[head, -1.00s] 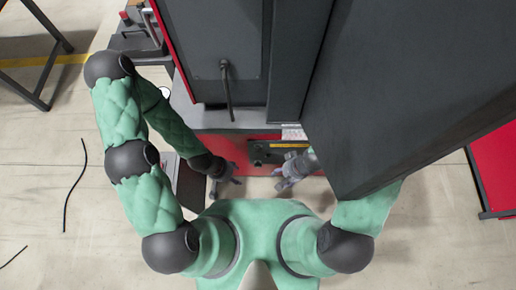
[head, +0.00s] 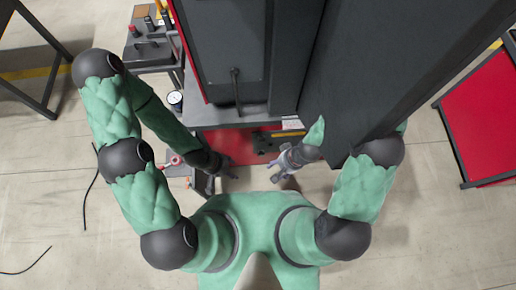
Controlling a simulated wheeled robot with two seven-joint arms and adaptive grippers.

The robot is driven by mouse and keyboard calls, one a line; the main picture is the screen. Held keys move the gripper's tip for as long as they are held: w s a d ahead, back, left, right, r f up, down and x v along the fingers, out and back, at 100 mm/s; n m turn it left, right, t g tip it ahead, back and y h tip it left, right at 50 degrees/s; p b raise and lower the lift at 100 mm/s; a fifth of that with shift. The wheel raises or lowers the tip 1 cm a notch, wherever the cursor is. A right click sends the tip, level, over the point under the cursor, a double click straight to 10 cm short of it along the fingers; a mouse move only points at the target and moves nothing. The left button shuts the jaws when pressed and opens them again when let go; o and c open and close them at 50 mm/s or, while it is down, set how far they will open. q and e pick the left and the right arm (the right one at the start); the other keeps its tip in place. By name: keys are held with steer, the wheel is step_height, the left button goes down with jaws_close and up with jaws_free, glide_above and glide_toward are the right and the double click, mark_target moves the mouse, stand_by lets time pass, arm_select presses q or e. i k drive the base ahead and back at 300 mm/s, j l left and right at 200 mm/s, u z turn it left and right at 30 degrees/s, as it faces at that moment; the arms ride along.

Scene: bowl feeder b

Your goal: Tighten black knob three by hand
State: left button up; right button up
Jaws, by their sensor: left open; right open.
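My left gripper (head: 226,170) is open, low in front of the red panel (head: 226,146) of the machine. My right gripper (head: 278,171) is open, to the right of the left one and close to the dark block (head: 264,142) on the red panel. I see nothing held in either gripper. The black knobs are too small and dark to tell apart here, and I cannot make out knob three. The large dark door (head: 385,70) hides part of my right arm.
A grey ledge (head: 222,116) runs along the machine above the red panel. A cart with tools (head: 147,52) and a round gauge (head: 175,98) are at the upper left. A red-topped table (head: 485,125) stands at the right.

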mark_target(261, 140)
steer(key=k+j, duration=0.1)
steer(key=j, duration=0.25)
steer(key=k+j+z, duration=0.1)
steer(key=j, duration=0.3)
steer(key=k+j, duration=0.2)
steer(key=j, duration=0.15)
steer(key=j+z, duration=0.1)
steer(key=j, duration=0.3)
steer(key=i, duration=0.05)
